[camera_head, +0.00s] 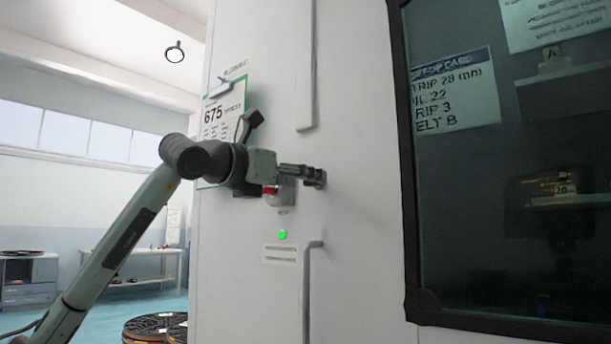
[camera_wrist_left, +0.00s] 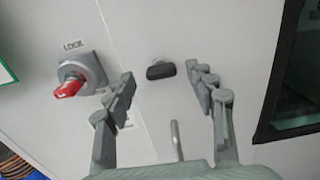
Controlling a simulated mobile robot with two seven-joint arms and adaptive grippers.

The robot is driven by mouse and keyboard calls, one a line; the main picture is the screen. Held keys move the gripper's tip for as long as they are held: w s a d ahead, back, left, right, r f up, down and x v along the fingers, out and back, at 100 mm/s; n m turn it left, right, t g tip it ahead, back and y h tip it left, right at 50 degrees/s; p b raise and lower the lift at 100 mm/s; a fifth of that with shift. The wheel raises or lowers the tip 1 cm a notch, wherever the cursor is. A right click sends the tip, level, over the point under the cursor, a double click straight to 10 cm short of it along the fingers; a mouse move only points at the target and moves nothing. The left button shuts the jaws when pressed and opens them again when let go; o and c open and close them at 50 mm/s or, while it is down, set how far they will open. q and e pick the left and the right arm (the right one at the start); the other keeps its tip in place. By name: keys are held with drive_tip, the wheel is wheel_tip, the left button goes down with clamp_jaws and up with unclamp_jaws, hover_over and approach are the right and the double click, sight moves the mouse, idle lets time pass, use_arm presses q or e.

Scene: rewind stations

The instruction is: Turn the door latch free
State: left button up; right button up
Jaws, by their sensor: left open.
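The door latch appears to be the small black oblong knob (camera_wrist_left: 160,71) on the white cabinet front. It lies roughly crosswise in the left wrist view. My left gripper (camera_head: 314,177) is open in front of the cabinet, and its fingers show on either side of the knob in the wrist view. I cannot tell whether they touch it. In the head view the fingers largely hide the knob. A red handle (camera_wrist_left: 69,89) on a grey lock box (camera_wrist_left: 93,70) sits left of the fingers; the box also shows below the gripper in the head view (camera_head: 284,197). My right gripper is not in view.
A bent door handle (camera_head: 305,285) stands out below the latch, near a green light (camera_head: 282,235). A dark framed window (camera_head: 470,200) is to the right. A clipped card (camera_head: 224,122) hangs behind my left wrist. Spools (camera_head: 153,327) are at lower left.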

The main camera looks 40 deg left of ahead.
use_arm(q)
drive_tip(key=shift+w, duration=0.8)
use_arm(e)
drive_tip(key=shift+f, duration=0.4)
use_arm(q)
drive_tip(key=shift+d, duration=0.1)
drive_tip(key=c, duration=1.2)
drive_tip(key=shift+o, duration=0.2)
drive_tip(key=shift+m, duration=0.3)
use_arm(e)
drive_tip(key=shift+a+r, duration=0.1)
use_arm(q)
drive_tip(key=m+p, duration=0.1)
drive_tip(key=m, duration=0.7)
drive_tip(key=m+p, duration=0.2)
drive_tip(key=m, duration=0.7)
drive_tip(key=shift+d+f, duration=0.15)
drive_tip(key=shift+d, duration=0.05)
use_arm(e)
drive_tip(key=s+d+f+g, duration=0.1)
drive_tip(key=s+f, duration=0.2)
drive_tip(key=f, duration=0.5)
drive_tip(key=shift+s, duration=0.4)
use_arm(q)
drive_tip(key=shift+m, duration=0.4)
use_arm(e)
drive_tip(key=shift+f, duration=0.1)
